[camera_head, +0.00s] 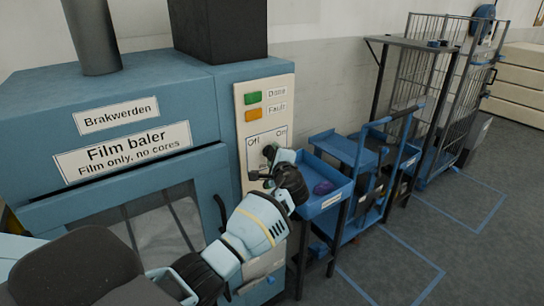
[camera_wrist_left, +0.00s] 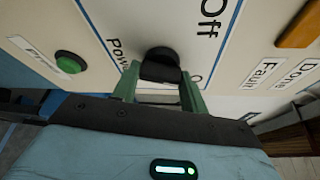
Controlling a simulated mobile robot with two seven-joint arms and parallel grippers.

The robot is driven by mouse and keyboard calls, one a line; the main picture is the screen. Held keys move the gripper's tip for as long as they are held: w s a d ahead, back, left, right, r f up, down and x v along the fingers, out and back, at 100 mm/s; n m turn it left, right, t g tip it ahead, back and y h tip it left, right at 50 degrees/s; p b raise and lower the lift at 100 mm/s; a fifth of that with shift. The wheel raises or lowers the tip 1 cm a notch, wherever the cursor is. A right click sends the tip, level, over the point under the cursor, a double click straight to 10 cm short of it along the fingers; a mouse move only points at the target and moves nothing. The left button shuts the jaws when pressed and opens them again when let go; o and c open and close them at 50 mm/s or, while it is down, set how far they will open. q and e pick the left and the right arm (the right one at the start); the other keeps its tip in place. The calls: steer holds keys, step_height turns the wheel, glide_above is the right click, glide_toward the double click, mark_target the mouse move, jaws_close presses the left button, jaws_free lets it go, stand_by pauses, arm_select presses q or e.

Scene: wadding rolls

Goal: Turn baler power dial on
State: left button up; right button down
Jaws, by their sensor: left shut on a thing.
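The film baler (camera_head: 110,190) is a blue machine with a cream control panel (camera_head: 265,105) on its right. The panel carries the words Off and On above the dial. The black power dial (camera_wrist_left: 160,65) sits on the panel beside the word Power in the left wrist view. My left gripper (camera_wrist_left: 160,80) has its green fingers on either side of the dial and is shut on it. In the head view my left gripper (camera_head: 269,163) reaches the panel and mostly hides the dial. I cannot tell which way the dial points. My right gripper is out of view.
A green light (camera_head: 252,98) and an orange light (camera_head: 253,114) sit beside Done and Fault. A green button (camera_wrist_left: 70,62) is near the dial. A blue cart (camera_head: 330,190) and a wire cage trolley (camera_head: 435,85) stand to the right. Grey floor (camera_head: 390,255) lies open there.

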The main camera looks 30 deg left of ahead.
arm_select(q)
steer(key=m+g, duration=0.2)
steer(key=m, duration=0.1)
steer(key=shift+m, duration=0.4)
stand_by(0.4)
steer(key=o, duration=1)
steer(key=v, duration=0.7)
steer(key=shift+s+d+r, duration=0.15)
steer(key=shift+d+r, duration=0.15)
